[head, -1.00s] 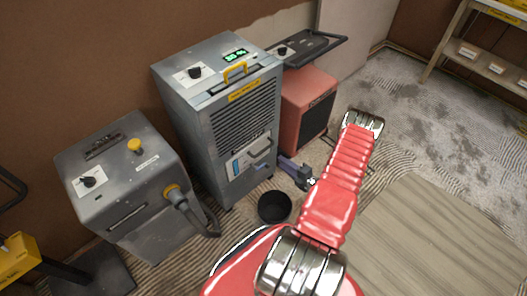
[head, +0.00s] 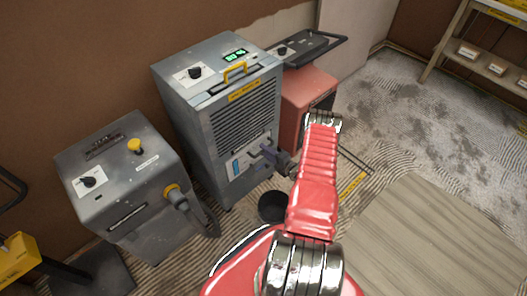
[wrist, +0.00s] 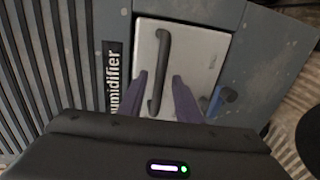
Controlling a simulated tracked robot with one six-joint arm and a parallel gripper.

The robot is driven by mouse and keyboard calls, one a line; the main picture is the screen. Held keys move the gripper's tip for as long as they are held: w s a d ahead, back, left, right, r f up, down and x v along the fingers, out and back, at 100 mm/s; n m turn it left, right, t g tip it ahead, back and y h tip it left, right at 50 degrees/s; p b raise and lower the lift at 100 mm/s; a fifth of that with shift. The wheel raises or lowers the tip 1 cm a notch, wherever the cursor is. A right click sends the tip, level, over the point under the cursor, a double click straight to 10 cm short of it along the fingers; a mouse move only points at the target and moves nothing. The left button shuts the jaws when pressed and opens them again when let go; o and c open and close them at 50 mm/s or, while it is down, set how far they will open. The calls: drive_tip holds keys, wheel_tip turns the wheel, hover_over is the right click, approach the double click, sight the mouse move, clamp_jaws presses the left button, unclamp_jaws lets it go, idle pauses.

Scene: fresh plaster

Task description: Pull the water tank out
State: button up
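The water tank is a pale grey panel (wrist: 190,65) low in the front of the grey dehumidifier (head: 212,115). It has a dark bar handle (wrist: 162,50), seen close up in the wrist view. In the head view, the tank (head: 238,168) shows a blue strip on its left, and my gripper (head: 264,151) partly hides the rest. In the wrist view my gripper's purple fingers (wrist: 160,77) are apart, one on each side of the handle. The handle appears between them, with gaps to both. I cannot tell the exact depth. The tank appears flush in its housing.
A black bucket (head: 272,207) stands on the floor before the dehumidifier. A grey machine with a hose (head: 125,185) stands at left, a red heater-like unit (head: 308,95) at right. Wooden boards (head: 430,240) lie front right. A shelf (head: 480,60) stands at far right.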

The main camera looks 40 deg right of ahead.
drive_tip(key=shift+w+f, duration=0.1)
drive_tip(key=shift+w, duration=0.5)
drive_tip(key=shift+c, duration=0.5)
clamp_jaws()
drive_tip(key=shift+a, duration=0.2)
drive_tip(key=shift+s+f, duration=0.1)
